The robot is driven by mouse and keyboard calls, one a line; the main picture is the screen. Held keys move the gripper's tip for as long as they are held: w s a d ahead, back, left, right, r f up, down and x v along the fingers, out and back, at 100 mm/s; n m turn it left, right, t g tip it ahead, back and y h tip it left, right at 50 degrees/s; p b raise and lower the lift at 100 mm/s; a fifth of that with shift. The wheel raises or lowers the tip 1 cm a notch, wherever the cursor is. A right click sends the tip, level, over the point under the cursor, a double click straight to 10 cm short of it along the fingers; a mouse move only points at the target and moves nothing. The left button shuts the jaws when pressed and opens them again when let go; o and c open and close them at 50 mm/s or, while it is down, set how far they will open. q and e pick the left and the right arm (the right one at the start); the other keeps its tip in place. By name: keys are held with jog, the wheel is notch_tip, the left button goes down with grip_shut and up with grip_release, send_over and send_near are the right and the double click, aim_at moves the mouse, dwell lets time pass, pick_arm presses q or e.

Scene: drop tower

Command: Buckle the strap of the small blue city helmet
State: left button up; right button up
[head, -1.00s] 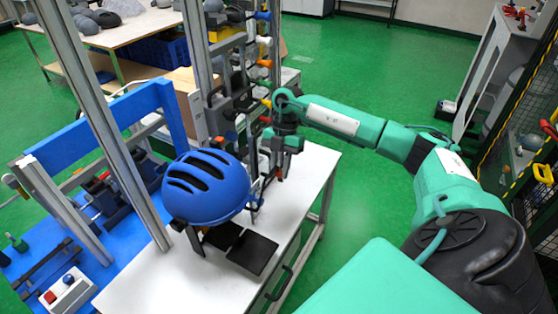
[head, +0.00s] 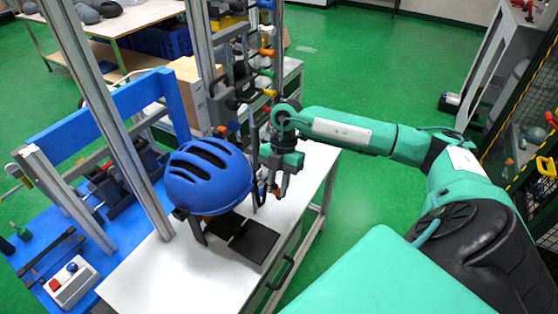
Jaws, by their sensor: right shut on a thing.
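The blue helmet (head: 208,180) with black vents sits raised above the white table, over dark plates (head: 255,240). A dark strap (head: 255,160) runs down at its right side; its buckle is too small to make out. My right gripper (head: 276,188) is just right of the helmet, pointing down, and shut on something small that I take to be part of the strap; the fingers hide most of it. My left gripper is out of view.
Metal uprights (head: 115,130) stand left of and behind the helmet. A rack with coloured knobs (head: 266,52) rises behind my right gripper. A blue bench (head: 35,265) with a button box (head: 72,283) is at left. The white table's (head: 180,275) front is bare.

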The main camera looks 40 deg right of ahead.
jog(key=shift+s+a+p, duration=0.5)
jog(key=shift+s+a, duration=0.6)
jog(key=shift+a, duration=4.6)
jog(key=shift+s+a+p, duration=0.5)
jog(key=shift+s+a, duration=0.6)
jog(key=shift+a, duration=4.6)
jog(key=shift+w+a+r+p, duration=0.3)
jog(key=shift+w+r+p, duration=0.4)
jog(key=shift+w+r, duration=1.1)
jog(key=shift+w+a+r+p, duration=0.35)
jog(key=shift+w+r+p, duration=0.45)
jog(key=shift+w, duration=1.85)
jog(key=shift+w+a+r+p, duration=0.3)
jog(key=shift+w+r+p, duration=0.3)
jog(key=shift+w+r, duration=1.25)
jog(key=shift+w+f, duration=0.3)
jog(key=shift+f, duration=0.3)
jog(key=shift+f, duration=0.2)
